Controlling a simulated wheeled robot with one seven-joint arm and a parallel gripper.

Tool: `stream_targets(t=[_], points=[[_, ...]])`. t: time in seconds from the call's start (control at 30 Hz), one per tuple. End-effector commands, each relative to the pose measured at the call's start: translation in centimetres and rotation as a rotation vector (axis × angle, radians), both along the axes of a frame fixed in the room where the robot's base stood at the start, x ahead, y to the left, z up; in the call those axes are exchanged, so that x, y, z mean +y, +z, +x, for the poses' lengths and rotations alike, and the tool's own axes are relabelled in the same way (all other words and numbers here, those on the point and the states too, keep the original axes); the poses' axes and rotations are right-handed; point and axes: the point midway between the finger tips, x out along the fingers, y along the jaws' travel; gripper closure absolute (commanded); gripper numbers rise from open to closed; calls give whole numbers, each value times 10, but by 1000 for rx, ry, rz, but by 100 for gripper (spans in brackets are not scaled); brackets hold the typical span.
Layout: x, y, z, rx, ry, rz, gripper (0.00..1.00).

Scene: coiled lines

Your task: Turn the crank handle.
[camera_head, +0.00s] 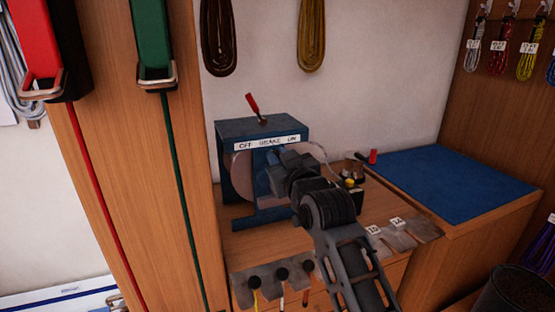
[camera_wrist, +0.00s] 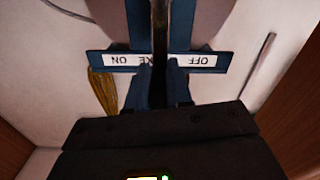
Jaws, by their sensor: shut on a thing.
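The winder is a blue housing (camera_head: 228,130) on the wooden bench, with a pale round disc (camera_head: 243,172) at its front. A white label (camera_head: 267,143) reading OFF BRAKE ON runs along its top edge, and a red lever (camera_head: 253,104) stands tilted above it. My gripper (camera_head: 281,177) is at the front of the winder, shut on the crank handle, which my gripper and wrist hide in the head view. In the wrist view the label (camera_wrist: 125,60) appears upside down, with a dark upright bar (camera_wrist: 160,30) crossing its middle.
A blue mat (camera_head: 440,190) covers the bench at right. A small red-handled item (camera_head: 372,157) lies by its left edge. Coiled lines (camera_head: 311,35) hang on the wall; a red and a green line run down at left.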

Motion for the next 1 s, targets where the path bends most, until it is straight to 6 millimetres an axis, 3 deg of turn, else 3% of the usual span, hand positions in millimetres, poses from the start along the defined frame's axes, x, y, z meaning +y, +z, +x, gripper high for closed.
stream_targets(t=[0.3, 0.33, 0.57, 0.87, 1.0], points=[[-1, -3, 0, 5, -2, -1, 100], [-1, -3, 0, 5, -2, -1, 77], [-1, -2, 0, 3, -2, -1, 55], [-1, -1, -2, 1, 0, 0, 55], [-5, -3, -16, 1, 0, 0, 55]])
